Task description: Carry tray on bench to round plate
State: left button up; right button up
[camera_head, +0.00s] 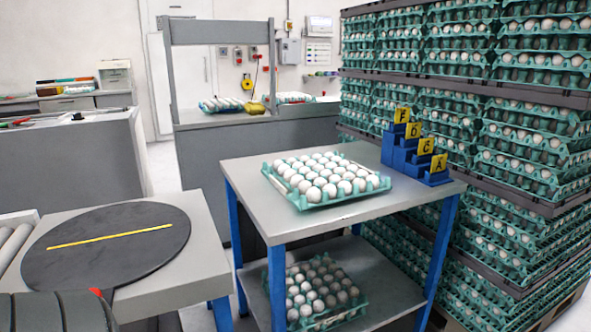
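A teal egg tray (345,198) full of white eggs lies flat on top of the grey bench (246,182) with blue legs, near the middle of the head view. The round plate (105,265) is a flat dark disc with a yellow line across it. It lies on a low grey table at the lower left and is empty. The bench and the plate's table stand apart, with the tray to the right of and beyond the plate. Neither of my grippers shows in the head view.
Blue steps with yellow letter signs (425,147) stand on the bench's right end. Another egg tray (345,318) sits on the shelf below. Tall stacks of egg trays (545,150) rise at the right. A roller conveyor (14,240) adjoins the plate's table.

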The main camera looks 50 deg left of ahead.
aim_at(112, 238)
jog(key=i+u, duration=0.3)
jog(key=u, duration=0.15)
jog(key=i+l+u, duration=0.2)
jog(key=u, duration=0.25)
jog(key=i+l+u, duration=0.3)
jog(key=u, duration=0.15)
